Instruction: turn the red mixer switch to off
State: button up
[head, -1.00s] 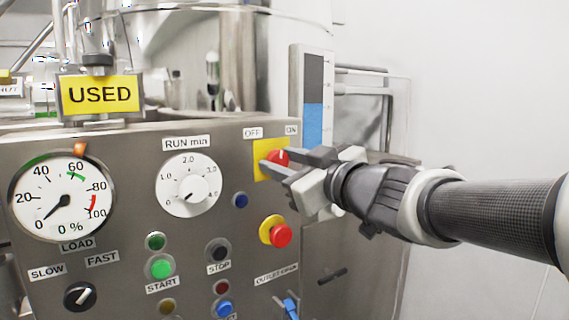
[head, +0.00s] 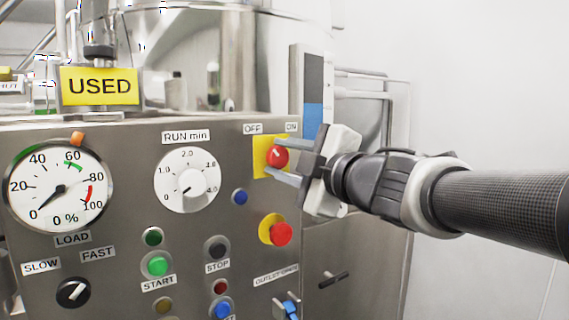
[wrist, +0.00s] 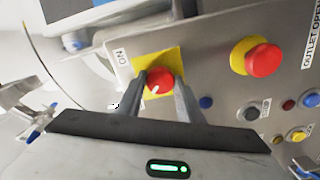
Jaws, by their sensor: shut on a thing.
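The red mixer switch (head: 277,156) is a round red knob on a yellow plate (head: 261,164), below an OFF label (head: 252,129) at left and an ON label (head: 291,127) at right. Its white mark leans up and left, toward the OFF side, in the head view. My gripper (head: 291,156) comes from the right, rolled, with one finger above and one below the knob. In the wrist view the switch (wrist: 159,80) sits between the two fingertips (wrist: 160,84). My gripper is shut on it. One finger partly covers the ON side of the plate in the head view.
A red button on a yellow base (head: 280,234) is just below the switch. The RUN min dial (head: 187,180), a blue button (head: 240,197) and the load gauge (head: 60,189) are to the left. A blue outlet handle (head: 290,308) is lower down. Free room lies right of the panel.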

jog(key=shift+n, duration=0.5)
jog(key=o, duration=1.1)
jog(key=shift+c, duration=0.2)
jog(key=p+v, duration=0.4)
jog(key=v, duration=1.3)
jog(key=shift+s+d, duration=0.2)
jog(key=shift+s, duration=0.05)
